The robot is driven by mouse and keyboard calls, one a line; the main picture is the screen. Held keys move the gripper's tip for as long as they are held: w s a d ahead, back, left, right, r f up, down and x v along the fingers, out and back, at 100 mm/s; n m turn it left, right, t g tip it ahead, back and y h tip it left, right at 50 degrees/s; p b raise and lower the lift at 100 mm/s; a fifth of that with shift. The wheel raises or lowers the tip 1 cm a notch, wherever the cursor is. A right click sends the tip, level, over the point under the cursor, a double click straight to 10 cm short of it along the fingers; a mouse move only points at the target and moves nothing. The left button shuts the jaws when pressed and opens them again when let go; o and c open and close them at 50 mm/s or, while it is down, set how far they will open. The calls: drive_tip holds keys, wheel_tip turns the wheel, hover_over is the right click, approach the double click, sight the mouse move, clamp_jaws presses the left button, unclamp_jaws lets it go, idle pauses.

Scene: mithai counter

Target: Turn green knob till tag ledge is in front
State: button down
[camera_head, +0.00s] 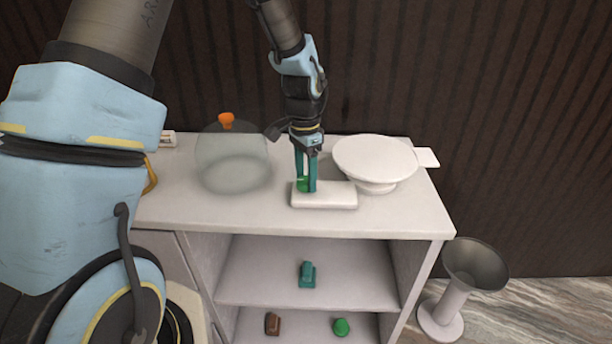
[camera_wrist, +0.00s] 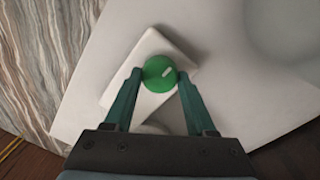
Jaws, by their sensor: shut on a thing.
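The green knob (camera_wrist: 159,73) is round with a pale mark on its top. It sits on a white block (camera_head: 335,197) on the counter. My gripper (camera_head: 306,185) points down at the block's left end, and its fingers are shut on the knob, one on each side, as the wrist view (camera_wrist: 158,76) shows. The white round stand (camera_head: 375,155) is just right of and behind the block. Its flat tag ledge (camera_head: 427,157) sticks out at the right side of the stand. In the head view the fingers hide most of the knob.
A clear dome with an orange handle (camera_head: 226,121) stands left of my gripper on the counter (camera_head: 230,213). Shelves below hold a teal object (camera_head: 307,274), a brown one (camera_head: 272,324) and a green one (camera_head: 341,327). A grey funnel-topped stand (camera_head: 474,268) is on the floor at right.

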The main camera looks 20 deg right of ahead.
drive_tip(key=shift+n, duration=0.3)
drive_tip(key=n+b, duration=0.1)
drive_tip(key=n, duration=0.2)
drive_tip(key=shift+n, duration=0.4)
drive_tip(key=n, duration=0.4)
drive_tip(key=shift+n, duration=0.3)
drive_tip(key=n, duration=0.4)
drive_tip(key=shift+a, duration=0.1)
drive_tip(key=shift+n+p, duration=0.8)
drive_tip(key=shift+n, duration=1.6)
drive_tip(key=shift+c, duration=1.1)
unclamp_jaws()
